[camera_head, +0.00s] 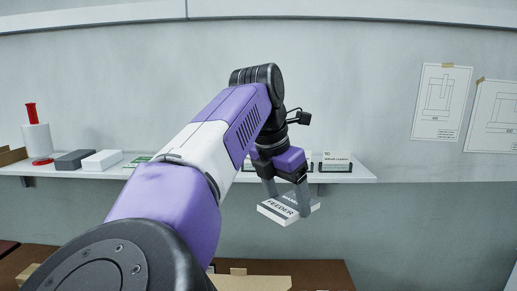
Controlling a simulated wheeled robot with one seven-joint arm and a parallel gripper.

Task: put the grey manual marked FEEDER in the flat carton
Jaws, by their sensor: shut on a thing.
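The manual (277,213) shows a pale face with a dark band lettered FEEDER. It hangs in the air, tilted, just below and in front of the wall shelf. My gripper (289,196) points down and is shut on the manual, one finger at each side of it. A tan cardboard edge (255,282) shows low in the picture below the manual. It may be the flat carton, but my arm and the picture's edge hide much of it, so I cannot tell.
The wall shelf (345,178) runs behind my gripper. On it stand a white roll (37,140) with a red tool (31,113), a grey box (73,159), a white box (102,160) and a label card (336,161). Brown surfaces lie below. The lower right is clear.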

